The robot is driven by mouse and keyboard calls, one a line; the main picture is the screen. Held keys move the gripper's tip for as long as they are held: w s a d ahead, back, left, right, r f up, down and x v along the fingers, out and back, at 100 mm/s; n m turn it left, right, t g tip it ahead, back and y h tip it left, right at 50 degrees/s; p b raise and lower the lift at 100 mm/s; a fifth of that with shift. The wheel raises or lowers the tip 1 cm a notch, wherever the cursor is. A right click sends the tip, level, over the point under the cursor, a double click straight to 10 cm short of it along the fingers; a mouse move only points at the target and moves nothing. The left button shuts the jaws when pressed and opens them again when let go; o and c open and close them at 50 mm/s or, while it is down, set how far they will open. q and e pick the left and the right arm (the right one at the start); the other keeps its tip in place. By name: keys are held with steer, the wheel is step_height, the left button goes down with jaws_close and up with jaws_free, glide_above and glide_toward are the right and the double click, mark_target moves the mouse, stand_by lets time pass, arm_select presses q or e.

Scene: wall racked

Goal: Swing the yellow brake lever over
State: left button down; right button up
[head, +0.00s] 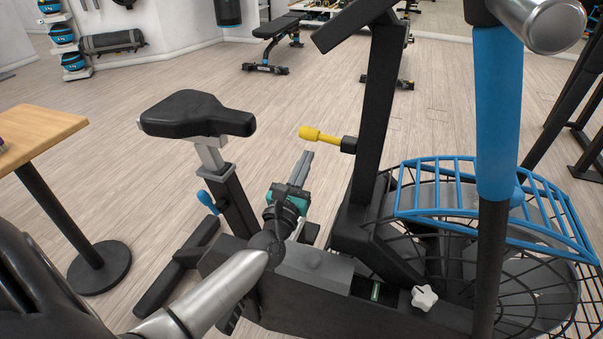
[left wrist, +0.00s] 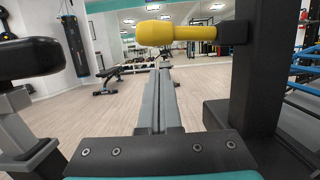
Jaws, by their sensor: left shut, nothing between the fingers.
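The yellow brake lever (head: 322,137) sticks out to the left from a black mount on the exercise bike's upright post. It also shows large near the top of the left wrist view (left wrist: 172,33), pointing left with its thick rounded end free. My left gripper (head: 304,157) is shut and empty, its grey fingers together and pointing away from me. In the left wrist view the fingertips (left wrist: 163,67) show below the lever, with a visible gap to it. Whether they are nearer or farther than the lever is hard to tell. My right gripper is not in view.
The bike's black seat (head: 195,115) stands left of my left arm. The black post (head: 378,110) rises right of the gripper, beside the blue fan cage (head: 450,165). A wooden table (head: 40,130) is at the left. Floor beyond the lever is open up to a bench (head: 275,28).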

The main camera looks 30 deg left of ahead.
mark_target(320, 138)
arm_select(q)
steer(key=shift+r+p, duration=0.4)
steer(key=shift+r, duration=0.65)
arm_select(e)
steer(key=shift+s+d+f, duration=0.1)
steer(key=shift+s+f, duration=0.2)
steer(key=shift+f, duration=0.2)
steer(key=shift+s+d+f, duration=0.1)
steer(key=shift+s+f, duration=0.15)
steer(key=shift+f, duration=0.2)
arm_select(q)
steer(key=shift+a+r+m, duration=0.1)
steer(key=shift+r+m, duration=0.2)
steer(key=shift+m, duration=0.4)
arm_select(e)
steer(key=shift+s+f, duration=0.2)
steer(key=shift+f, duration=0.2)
